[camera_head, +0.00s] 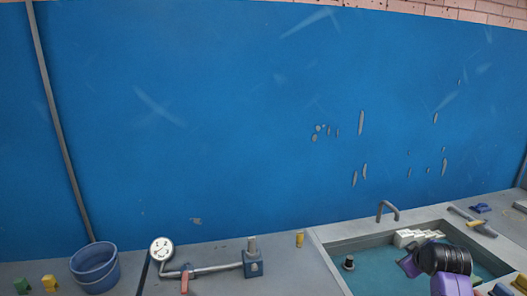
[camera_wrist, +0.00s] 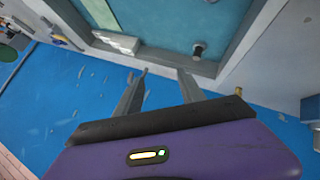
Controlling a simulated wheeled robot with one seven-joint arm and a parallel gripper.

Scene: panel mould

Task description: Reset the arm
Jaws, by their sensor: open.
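My gripper (camera_wrist: 161,74) is open in the wrist view. Its two grey fingers stand apart with nothing between them, in front of the purple gripper body. In the head view my purple and black arm (camera_head: 445,262) reaches over the right part of the sink basin (camera_head: 330,262). The fingers cannot be made out clearly there. In the wrist view the fingers point toward the near-wall edge of the sink, with the blue wall behind them.
A white stepped block (camera_head: 405,238) and a dark plug-like piece (camera_head: 348,263) are in the sink. A faucet (camera_head: 388,210) rises behind it. Tools (camera_head: 472,221) lie right.

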